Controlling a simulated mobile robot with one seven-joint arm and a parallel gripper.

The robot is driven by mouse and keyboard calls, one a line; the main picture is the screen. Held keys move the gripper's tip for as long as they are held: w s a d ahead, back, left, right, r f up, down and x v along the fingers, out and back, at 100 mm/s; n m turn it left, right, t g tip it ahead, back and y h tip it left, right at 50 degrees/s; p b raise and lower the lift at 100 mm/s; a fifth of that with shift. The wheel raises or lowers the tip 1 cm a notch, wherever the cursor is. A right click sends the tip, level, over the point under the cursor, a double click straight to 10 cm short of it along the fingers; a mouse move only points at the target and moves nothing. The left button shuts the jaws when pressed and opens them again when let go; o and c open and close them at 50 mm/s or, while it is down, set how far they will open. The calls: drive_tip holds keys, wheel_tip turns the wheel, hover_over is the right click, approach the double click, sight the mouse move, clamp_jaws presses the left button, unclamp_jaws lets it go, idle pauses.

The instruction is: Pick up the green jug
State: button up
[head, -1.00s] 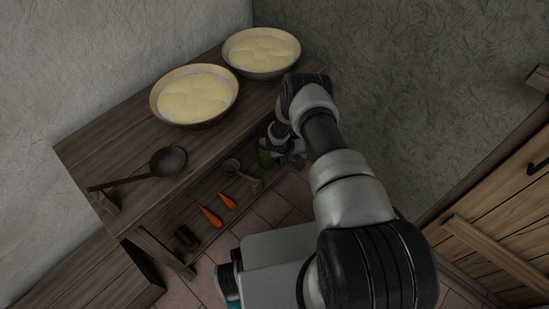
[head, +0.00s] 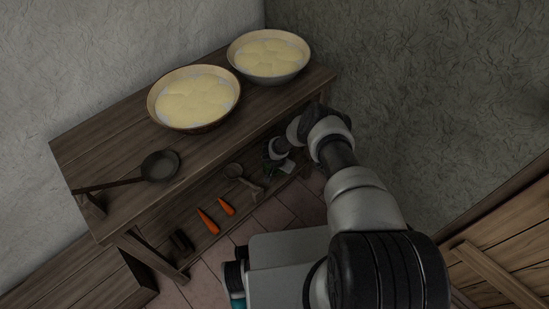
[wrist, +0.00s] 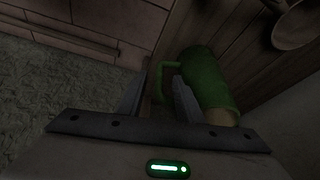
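The green jug (wrist: 206,78) is in the wrist view, right of centre, against the planks of the lower shelf; it looks tilted in this view. Its handle (wrist: 168,66) points left. My gripper (wrist: 159,78) is open, with the handle between its two fingers. The right finger lies between the handle and the jug's body. The left finger is apart from the handle. In the head view my gripper (head: 280,160) reaches in under the table top at the right end of the shelf, and the arm and gripper mostly hide the jug there.
The wooden table (head: 110,140) holds two bowls of dough (head: 194,98) (head: 269,55) and a dark pan (head: 160,165). Two carrots (head: 208,221) (head: 226,207) and a small ladle (head: 234,170) lie on the lower shelf. Walls stand close behind and to the right.

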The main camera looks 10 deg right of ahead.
drive_tip(key=shift+w+d+f, duration=0.1)
drive_tip(key=shift+w+f, duration=0.05)
drive_tip(key=shift+f, duration=0.2)
clamp_jaws()
drive_tip(key=shift+r, duration=0.1)
